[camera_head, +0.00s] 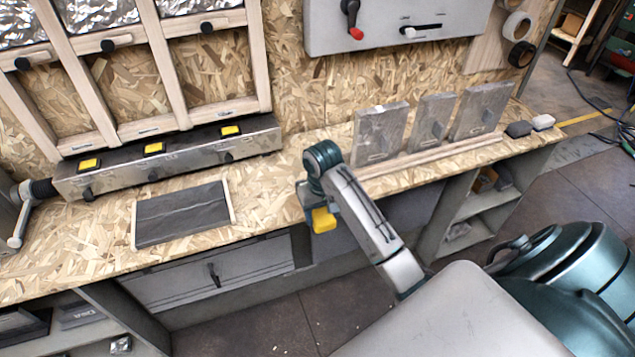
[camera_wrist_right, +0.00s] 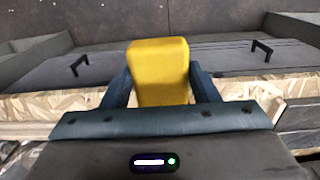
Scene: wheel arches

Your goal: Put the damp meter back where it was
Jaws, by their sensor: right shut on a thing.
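A yellow block-shaped object, which I take to be the damp meter (camera_head: 323,220), is held by my right gripper (camera_head: 311,203) near the front edge of the bench. In the right wrist view the yellow damp meter (camera_wrist_right: 158,72) sits between the two dark fingers of the right gripper (camera_wrist_right: 160,88), which are shut on its sides. The gripper's own parts hide the meter's lower end there. In the head view the meter shows in front of the bench edge; its height is hard to tell. My left gripper is not in view.
The OSB bench (camera_head: 265,195) carries a dark mat (camera_head: 182,214) and a metal bar (camera_head: 170,160) with yellow-topped pieces. Several grey plates (camera_head: 381,134) stand at the back right, behind a wooden strip (camera_head: 430,155). Two small blocks (camera_head: 519,129) lie at the right end.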

